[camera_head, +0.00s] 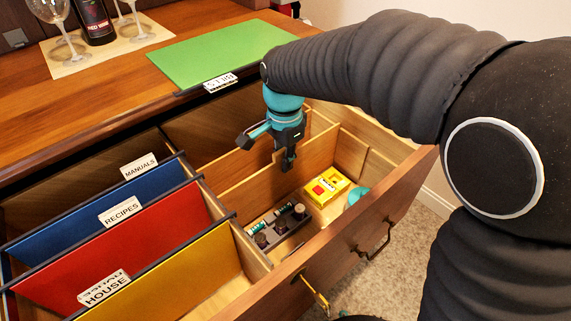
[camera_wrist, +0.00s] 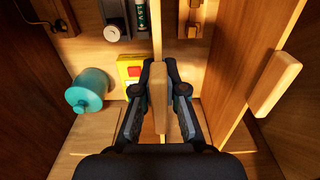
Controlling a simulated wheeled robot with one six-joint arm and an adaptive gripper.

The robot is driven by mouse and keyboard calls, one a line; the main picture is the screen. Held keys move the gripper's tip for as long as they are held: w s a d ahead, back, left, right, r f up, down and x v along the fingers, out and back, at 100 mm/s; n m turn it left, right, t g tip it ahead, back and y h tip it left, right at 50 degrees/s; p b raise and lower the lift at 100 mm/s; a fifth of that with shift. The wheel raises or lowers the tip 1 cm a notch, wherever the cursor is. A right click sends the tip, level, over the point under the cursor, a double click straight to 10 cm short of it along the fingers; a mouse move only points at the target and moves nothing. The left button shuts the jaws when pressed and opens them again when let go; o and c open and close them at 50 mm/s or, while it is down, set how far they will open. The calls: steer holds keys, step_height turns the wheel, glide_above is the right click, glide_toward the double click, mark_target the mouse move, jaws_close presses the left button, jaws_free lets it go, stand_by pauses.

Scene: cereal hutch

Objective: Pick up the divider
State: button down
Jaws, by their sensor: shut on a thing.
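The divider is a thin upright wooden panel (camera_head: 318,158) in the open drawer. In the wrist view, its thick wooden tab (camera_wrist: 160,97) is between the two fingers of my gripper (camera_wrist: 160,112), and the panel runs on beyond it, edge-on. In the head view my gripper (camera_head: 287,160) reaches down into the drawer at this panel, shut on it; the fingers hide part of it. The panel stands among the compartments, and I cannot tell whether it is raised at all.
Beside the panel lie a yellow box (camera_head: 326,187), a teal roll (camera_head: 357,195) and a dark tray (camera_head: 278,229) with batteries and knobs. Another wooden panel (camera_wrist: 240,80) stands close on the right. Hanging files (camera_head: 125,240) fill the drawer's left; a green folder (camera_head: 225,52) lies on the top.

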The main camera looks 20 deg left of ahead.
step_height(320, 180, up, 27)
steer(key=p, duration=0.4)
stand_by(0.4)
steer(key=shift+d+f, duration=0.1)
steer(key=shift+f, duration=0.05)
stand_by(0.9)
